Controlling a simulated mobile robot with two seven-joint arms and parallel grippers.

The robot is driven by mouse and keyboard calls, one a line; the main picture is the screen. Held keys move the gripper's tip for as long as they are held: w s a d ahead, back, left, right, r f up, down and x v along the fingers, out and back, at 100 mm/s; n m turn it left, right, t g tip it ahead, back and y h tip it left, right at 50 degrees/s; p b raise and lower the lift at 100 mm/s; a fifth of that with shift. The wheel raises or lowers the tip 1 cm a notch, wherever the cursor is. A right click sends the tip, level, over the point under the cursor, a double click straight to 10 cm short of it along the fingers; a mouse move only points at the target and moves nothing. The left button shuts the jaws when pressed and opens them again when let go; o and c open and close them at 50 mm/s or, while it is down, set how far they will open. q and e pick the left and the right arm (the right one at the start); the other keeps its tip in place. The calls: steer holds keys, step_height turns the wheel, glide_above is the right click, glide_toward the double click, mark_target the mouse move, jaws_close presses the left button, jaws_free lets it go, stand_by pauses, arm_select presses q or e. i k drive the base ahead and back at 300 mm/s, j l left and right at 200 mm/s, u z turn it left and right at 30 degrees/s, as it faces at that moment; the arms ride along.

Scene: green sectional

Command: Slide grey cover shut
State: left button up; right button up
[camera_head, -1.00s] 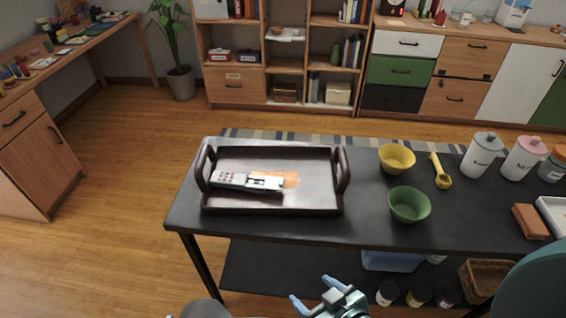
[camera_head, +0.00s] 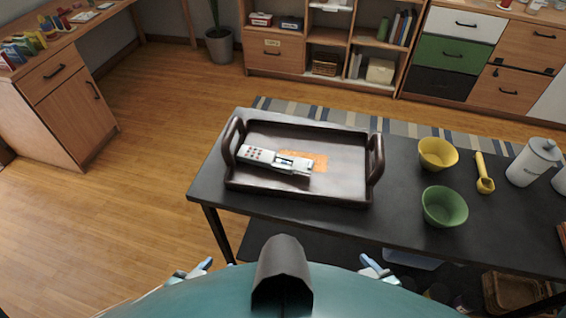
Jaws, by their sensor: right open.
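A pale remote-like device (camera_head: 262,155) with reddish buttons on its left part lies in the brown tray (camera_head: 340,192) on the black table. Its right part has a dark opening and a light grey piece (camera_head: 300,166), which may be the cover; how far it is slid is too small to tell. My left gripper (camera_head: 196,271) is low at the left, in front of the table and well away from the device. Its jaws are mostly hidden. My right gripper (camera_head: 376,267) is open and empty, low in front of the table's near edge.
An orange patch (camera_head: 318,158) lies in the tray beside the device. The tray has raised walls and two side handles. A yellow bowl (camera_head: 437,155), a green bowl (camera_head: 444,208), a yellow scoop (camera_head: 483,177) and a white canister (camera_head: 533,163) stand to the right.

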mark_target(303, 165)
steer(key=k+l+u, duration=0.15)
steer(key=u, duration=0.25)
steer(key=k+l+u, duration=0.15)
steer(key=u, duration=0.2)
steer(key=k+l+u, duration=0.2)
steer(key=u, duration=0.2)
steer(key=i+l, duration=0.35)
